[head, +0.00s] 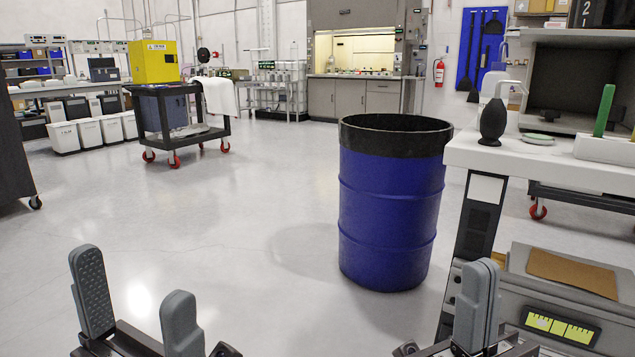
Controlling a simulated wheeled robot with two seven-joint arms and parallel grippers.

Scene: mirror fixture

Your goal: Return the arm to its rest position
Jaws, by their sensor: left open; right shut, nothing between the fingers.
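My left gripper (136,278) is at the bottom left of the head view. Its two grey padded fingers stand upright and wide apart, with only floor showing between them. My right gripper (477,300) is at the bottom right, in front of the bench and the drawer unit. Its grey fingers are together and hold nothing that I can see. Both grippers point up, and most of both arms is outside the picture.
A blue drum (390,215) with a black rim stands on the floor between the grippers, further off. A white bench (470,152) is at the right, with a black bulb (493,122) on it. A black cart (185,127) stands far left. The middle floor is clear.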

